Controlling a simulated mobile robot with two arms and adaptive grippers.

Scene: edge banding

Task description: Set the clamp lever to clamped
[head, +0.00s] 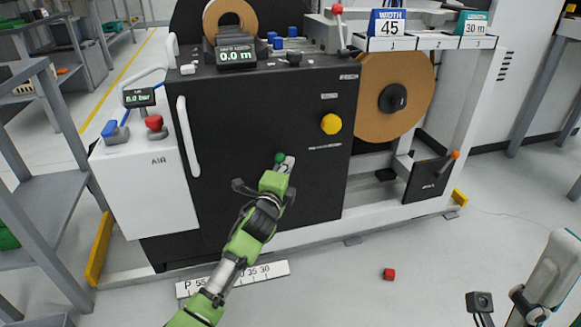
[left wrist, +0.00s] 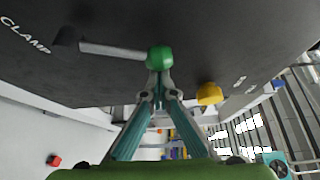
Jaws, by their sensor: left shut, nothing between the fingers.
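The clamp lever shows in the left wrist view as a grey bar (left wrist: 112,50) with a green ball knob (left wrist: 159,57), against the dark machine front. The word CLAMP (left wrist: 25,36) is printed beyond the bar's far end. In the head view only the green knob (head: 280,158) shows clearly; my gripper hides most of the bar. My left gripper (head: 288,163) is shut and empty, with its fingertips (left wrist: 158,88) right at the knob. I cannot tell whether they touch it.
A yellow knob (head: 331,124) sits right of the lever on the black front panel (head: 250,110). A white door handle (head: 188,137) stands out at the left. A tape roll (head: 415,85) and an orange-knobbed lever (head: 450,162) are farther right. A red cube (head: 389,274) lies on the floor.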

